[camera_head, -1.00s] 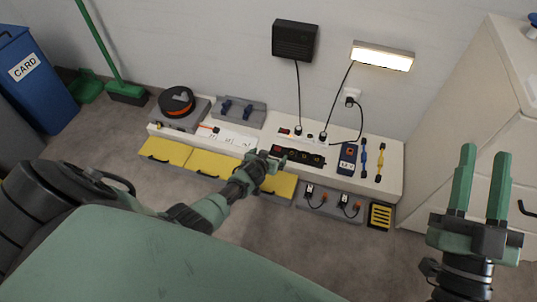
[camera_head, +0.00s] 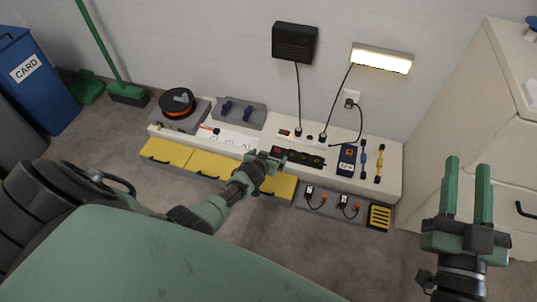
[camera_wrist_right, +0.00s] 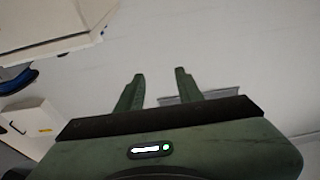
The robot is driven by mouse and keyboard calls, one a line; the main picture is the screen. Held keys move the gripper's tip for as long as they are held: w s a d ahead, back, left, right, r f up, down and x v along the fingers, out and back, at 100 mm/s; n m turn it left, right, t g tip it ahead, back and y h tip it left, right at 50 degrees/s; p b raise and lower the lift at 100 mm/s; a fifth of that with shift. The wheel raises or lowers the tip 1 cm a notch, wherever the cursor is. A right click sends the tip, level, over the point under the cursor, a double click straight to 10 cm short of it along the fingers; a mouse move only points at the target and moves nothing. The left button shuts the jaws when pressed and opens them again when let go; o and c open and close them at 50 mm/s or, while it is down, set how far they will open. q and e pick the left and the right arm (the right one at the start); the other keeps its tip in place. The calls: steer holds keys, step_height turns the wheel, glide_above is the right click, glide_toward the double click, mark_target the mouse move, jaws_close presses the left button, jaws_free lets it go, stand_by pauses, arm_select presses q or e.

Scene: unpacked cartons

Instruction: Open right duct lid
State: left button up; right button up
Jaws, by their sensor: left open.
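Three yellow duct lids line the front of the low white bench. The right duct lid (camera_head: 284,187) looks shut and is partly hidden behind my left gripper. The middle lid (camera_head: 212,163) and the left lid (camera_head: 165,152) have dark handles and look shut. My left gripper (camera_head: 268,158) is open, over the bench's front edge at the right lid; I cannot tell whether it touches the lid. My right gripper (camera_head: 468,165) is open and empty at the far right, pointing up, away from the lids. Its two fingers also show apart in the right wrist view (camera_wrist_right: 159,75).
On the bench (camera_head: 392,160) lie a black power strip (camera_head: 298,157), a blue meter (camera_head: 347,160) and a cable reel (camera_head: 177,103). Plugs and a yellow grille (camera_head: 379,217) are right of the lids. A white cabinet (camera_head: 470,120) stands at the right. The floor in front is clear.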

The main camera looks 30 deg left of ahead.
arm_select(q)
steer(key=p+v, duration=0.5)
steer(key=v, duration=0.2)
steer(key=shift+s+r, duration=0.2)
steer(key=shift+s, duration=0.15)
arm_select(e)
steer(key=s+d+f+g+h, duration=0.2)
steer(key=s+f+g, duration=0.2)
steer(key=f, duration=0.5)
steer(key=s+d+f+g+h, duration=0.1)
steer(key=s+d+f+g, duration=0.2)
steer(key=s+f+g, duration=0.2)
steer(key=shift+s+f+m+g+h, duration=0.2)
steer(key=shift+f+m+g+h, duration=0.15)
steer(key=shift+f+g, duration=1.95)
arm_select(q)
steer(key=shift+d, duration=0.1)
arm_select(e)
steer(key=shift+d+f+t, duration=0.1)
steer(key=shift+f+t, duration=0.3)
